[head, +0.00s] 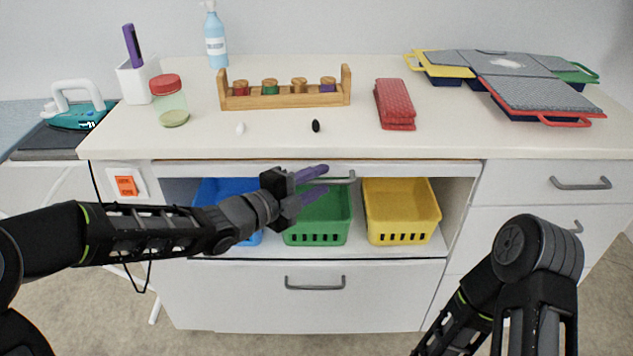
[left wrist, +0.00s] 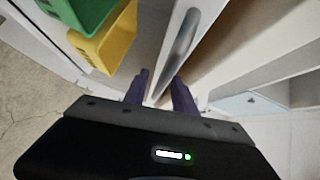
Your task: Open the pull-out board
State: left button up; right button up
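The pull-out board (head: 410,169) is a thin white front strip just under the worktop, above the open bay. Its grey bar handle (head: 343,180) is at the middle of the strip. My left gripper (head: 320,181) has purple fingers spread apart and empty, at the left end of the handle, partly covering it.
Blue (head: 207,190), green (head: 320,220) and yellow (head: 402,210) baskets sit in the bay below the board. A drawer (head: 315,305) is underneath. The worktop (head: 270,135) holds a spice rack, jar, bottle, red cloth and cases. An iron (head: 80,112) stands at left.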

pick_arm(q)
jog(key=shift+c, duration=0.4)
grip_shut()
dwell(0.9)
